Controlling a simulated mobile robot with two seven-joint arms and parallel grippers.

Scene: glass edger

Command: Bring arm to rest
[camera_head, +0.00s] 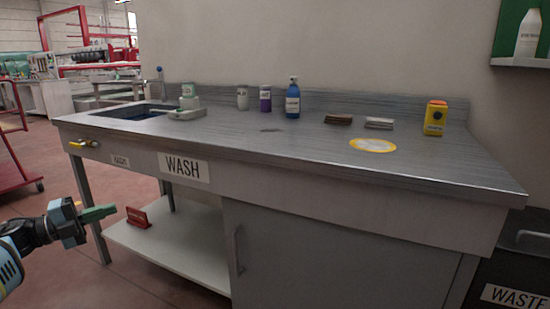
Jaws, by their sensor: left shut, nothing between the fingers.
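My left gripper (98,213) shows at the lower left of the head view, with green fingers pointing right. It is shut and empty. It is in front of the left end of the wash bench (300,180), apart from it and lower than the bench top. My left forearm comes in from the left edge. My right gripper is out of view.
The bench top holds a sink (133,112), a blue bottle (293,100), a purple-labelled bottle (265,98), a yellow box (435,118) and a yellow ring mark (373,145). A red sign (138,217) stands on the lower shelf (180,245). A waste bin (520,265) is at right.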

